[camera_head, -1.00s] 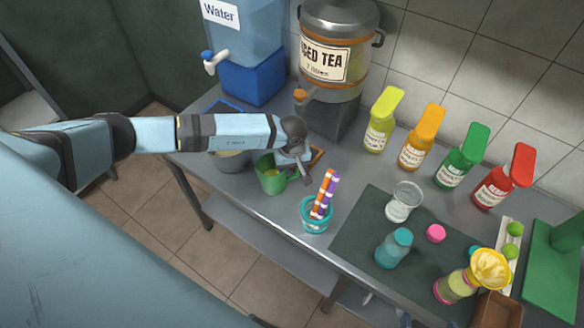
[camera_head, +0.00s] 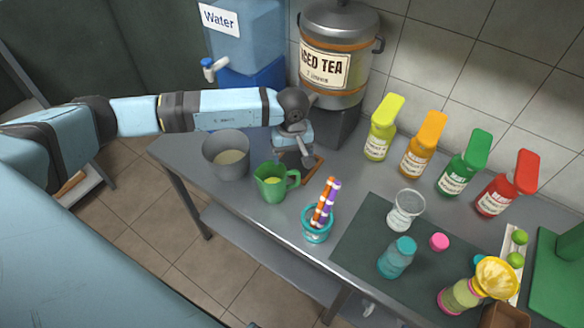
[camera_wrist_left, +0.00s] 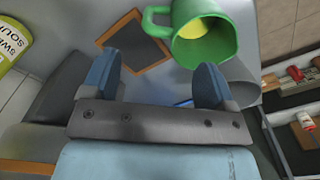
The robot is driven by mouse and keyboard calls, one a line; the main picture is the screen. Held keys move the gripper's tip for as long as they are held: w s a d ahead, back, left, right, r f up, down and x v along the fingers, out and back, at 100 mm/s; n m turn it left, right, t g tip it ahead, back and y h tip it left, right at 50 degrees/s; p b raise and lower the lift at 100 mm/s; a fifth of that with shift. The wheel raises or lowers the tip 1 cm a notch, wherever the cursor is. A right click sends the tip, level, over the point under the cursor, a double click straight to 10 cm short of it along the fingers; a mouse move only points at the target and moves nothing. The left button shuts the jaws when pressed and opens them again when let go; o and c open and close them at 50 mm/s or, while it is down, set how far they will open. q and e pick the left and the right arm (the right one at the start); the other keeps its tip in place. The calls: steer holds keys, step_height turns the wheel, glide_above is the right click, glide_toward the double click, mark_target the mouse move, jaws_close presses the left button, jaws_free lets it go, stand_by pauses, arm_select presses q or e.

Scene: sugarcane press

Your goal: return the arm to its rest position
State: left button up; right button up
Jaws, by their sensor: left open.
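My left arm (camera_head: 225,109) reaches in from the left in the head view. My left gripper (camera_head: 305,157) is above the table in front of the iced tea dispenser, beside the green jug. In the left wrist view the two blue fingers of my gripper (camera_wrist_left: 157,80) stand wide apart with nothing between them. The green jug (camera_head: 270,187) stands upright on the table with yellow liquid inside. It also shows in the left wrist view (camera_wrist_left: 213,50), beyond the fingers and apart from them. My right gripper is in neither view.
The iced tea dispenser (camera_head: 337,30) and water dispenser (camera_head: 245,40) stand behind my left arm. A grey pot (camera_head: 225,150) is under the forearm. A teal cup (camera_head: 317,232) with striped straws is nearby. Several coloured bottles line the wall, including a yellow one (camera_head: 381,135).

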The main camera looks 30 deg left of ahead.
arm_select(q)
steer(key=shift+r, duration=1.05)
